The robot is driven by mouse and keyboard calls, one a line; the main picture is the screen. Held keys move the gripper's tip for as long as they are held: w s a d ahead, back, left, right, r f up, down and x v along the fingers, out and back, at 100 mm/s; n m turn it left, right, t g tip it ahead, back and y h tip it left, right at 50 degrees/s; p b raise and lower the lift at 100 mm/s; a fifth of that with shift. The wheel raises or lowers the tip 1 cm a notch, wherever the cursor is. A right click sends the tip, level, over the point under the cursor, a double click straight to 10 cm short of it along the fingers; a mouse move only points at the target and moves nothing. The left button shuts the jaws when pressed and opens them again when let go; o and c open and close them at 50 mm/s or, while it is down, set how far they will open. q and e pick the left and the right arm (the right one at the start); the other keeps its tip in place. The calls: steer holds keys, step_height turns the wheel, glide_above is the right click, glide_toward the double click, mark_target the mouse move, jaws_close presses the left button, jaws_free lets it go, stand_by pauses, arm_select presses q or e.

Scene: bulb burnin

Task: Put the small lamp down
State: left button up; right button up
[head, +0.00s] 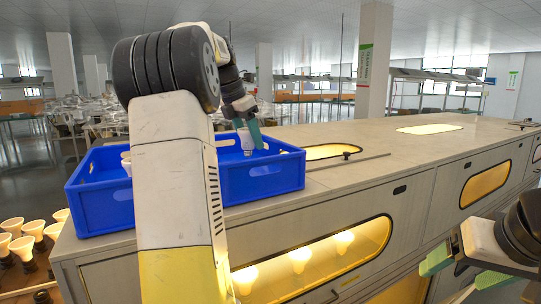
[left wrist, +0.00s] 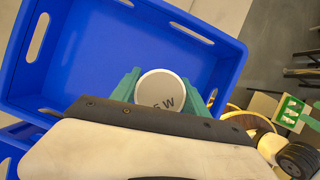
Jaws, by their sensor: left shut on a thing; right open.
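My left gripper (head: 247,136) is shut on a small white lamp (head: 246,147). It holds the lamp over the right part of the blue crates (head: 270,181). In the left wrist view, the lamp's round white face (left wrist: 160,91) shows a "W" marking between the green fingertips, with the blue crate's bare floor (left wrist: 100,50) behind it. In the head view the crate's front wall hides the lamp's surroundings, so I cannot tell whether it touches the floor. My right gripper (head: 465,273) is open and empty at the lower right, in front of the cabinet.
Several lamps (head: 34,230) stand at the lower left. The cabinet (head: 350,182) has lit windows; its top is mostly clear, with a thin rod (head: 347,161) near the crate.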

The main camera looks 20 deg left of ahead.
mark_target(251, 153)
arm_select(q)
steer(key=shift+f, duration=2.25)
steer(key=o, duration=1.4)
steer(key=shift+f, duration=0.1)
steer(key=shift+c, duration=0.2)
